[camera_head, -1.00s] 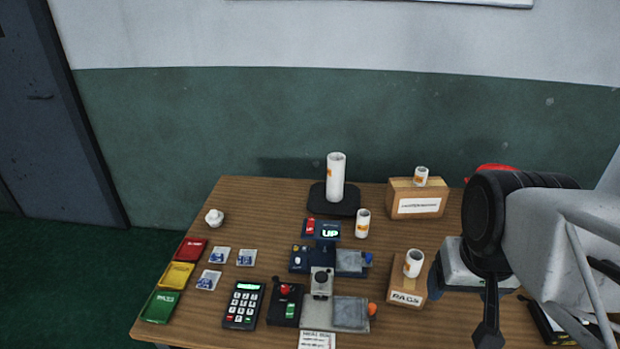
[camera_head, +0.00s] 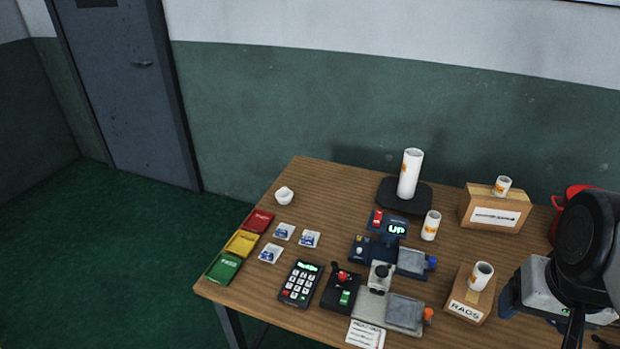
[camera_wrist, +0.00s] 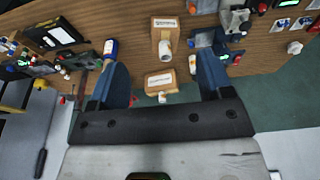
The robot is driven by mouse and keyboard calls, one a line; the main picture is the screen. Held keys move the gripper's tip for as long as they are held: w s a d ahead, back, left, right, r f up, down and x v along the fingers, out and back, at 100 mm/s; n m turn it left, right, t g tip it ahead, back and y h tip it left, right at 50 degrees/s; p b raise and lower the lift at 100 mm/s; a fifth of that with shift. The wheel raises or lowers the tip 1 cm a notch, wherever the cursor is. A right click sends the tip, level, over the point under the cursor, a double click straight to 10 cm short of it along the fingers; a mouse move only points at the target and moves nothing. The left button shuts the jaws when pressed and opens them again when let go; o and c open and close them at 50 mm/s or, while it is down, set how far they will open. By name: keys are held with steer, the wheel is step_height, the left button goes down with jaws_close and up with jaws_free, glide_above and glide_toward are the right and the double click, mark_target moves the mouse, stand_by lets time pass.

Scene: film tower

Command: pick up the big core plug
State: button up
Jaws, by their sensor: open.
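A small white rounded piece, which looks like the big core plug (camera_head: 284,195), sits on the far left part of the table, behind the coloured trays. It also shows at the right edge of the wrist view (camera_wrist: 294,47). No second plug is clear to compare its size. My gripper (camera_wrist: 162,62) is open, its two blue fingers wide apart with nothing held between them. It is over the right side of the table, far from the white piece. In the head view only part of it shows at the right edge.
The wooden table (camera_head: 320,185) bears a tall white roll (camera_head: 410,174) on a black stand, a smaller roll (camera_head: 431,225), and two boxes (camera_head: 478,222) (camera_head: 462,307) topped with rolls. Red, yellow and green trays (camera_head: 242,243), packets and a keypad (camera_head: 300,283) lie left. Bare wood surrounds the white piece.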

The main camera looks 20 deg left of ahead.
steer(key=shift+o, duration=1.3)
steer(key=shift+w, duration=0.1)
